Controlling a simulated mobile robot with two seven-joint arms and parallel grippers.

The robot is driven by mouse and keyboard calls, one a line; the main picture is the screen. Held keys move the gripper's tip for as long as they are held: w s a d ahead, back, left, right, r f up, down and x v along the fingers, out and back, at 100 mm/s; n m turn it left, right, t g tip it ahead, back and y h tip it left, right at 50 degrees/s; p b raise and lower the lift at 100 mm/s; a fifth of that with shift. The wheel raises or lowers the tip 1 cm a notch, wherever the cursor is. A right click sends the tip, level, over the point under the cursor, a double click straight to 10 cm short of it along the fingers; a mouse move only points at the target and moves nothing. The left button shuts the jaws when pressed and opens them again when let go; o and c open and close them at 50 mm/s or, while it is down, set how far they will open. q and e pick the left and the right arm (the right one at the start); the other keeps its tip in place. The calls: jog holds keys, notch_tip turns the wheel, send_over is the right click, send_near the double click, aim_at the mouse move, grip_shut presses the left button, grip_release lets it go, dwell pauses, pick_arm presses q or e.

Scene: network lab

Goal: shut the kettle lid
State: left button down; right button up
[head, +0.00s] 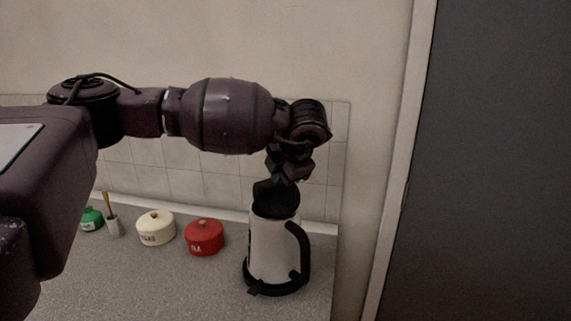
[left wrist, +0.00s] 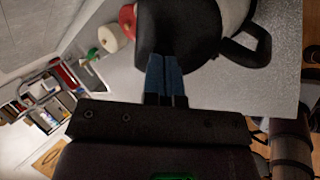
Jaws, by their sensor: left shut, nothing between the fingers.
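The kettle (head: 272,246) stands upright on the counter, with a white body and a black handle (head: 303,250) on its right side. Its black lid (head: 276,198) is tilted up from the top of the body, so it is open. My left gripper (head: 283,178) is above the kettle, its fingertips at or very near the lid; I cannot tell if they touch. In the left wrist view the blue-grey fingers (left wrist: 166,76) are together and overlap the dark lid (left wrist: 178,28). The kettle's white body (left wrist: 232,14) shows behind the lid there. My right gripper is not in view.
A red canister (head: 204,237), a cream canister (head: 156,228), a small cup with a wooden-handled tool (head: 113,225) and a green canister (head: 91,219) stand left of the kettle. The counter (head: 180,285) in front is clear. A tiled wall is behind; a door frame is at right.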

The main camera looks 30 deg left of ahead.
aim_at(269, 181)
pick_arm(q)
jog(key=shift+w+a+f, duration=0.1)
jog(key=shift+a+f, duration=0.05)
jog(key=shift+f, duration=0.1)
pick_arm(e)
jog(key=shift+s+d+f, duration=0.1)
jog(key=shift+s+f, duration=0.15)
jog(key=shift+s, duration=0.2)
pick_arm(q)
jog(key=shift+a+f, duration=0.1)
jog(key=shift+a, duration=0.05)
jog(key=shift+w+a+f+g+h, duration=0.3)
jog(key=shift+a+h, duration=0.1)
jog(key=shift+h, duration=0.15)
jog(key=shift+w+a+f+g+h, duration=0.15)
jog(key=shift+a+g+h, duration=0.2)
jog(key=shift+h, duration=0.2)
jog(key=shift+w+a+f+g+h, duration=0.25)
jog(key=shift+a+f+h, duration=0.15)
jog(key=shift+a+h, duration=0.15)
jog(key=shift+w+a+f+g+h, duration=0.25)
jog(key=shift+a+f+g+h, duration=0.2)
jog(key=shift+h, duration=0.6)
jog(key=shift+w+a+f+g+h+b, duration=0.15)
jog(key=shift+a+f+g+h+b, duration=0.15)
jog(key=shift+f+g+h, duration=0.25)
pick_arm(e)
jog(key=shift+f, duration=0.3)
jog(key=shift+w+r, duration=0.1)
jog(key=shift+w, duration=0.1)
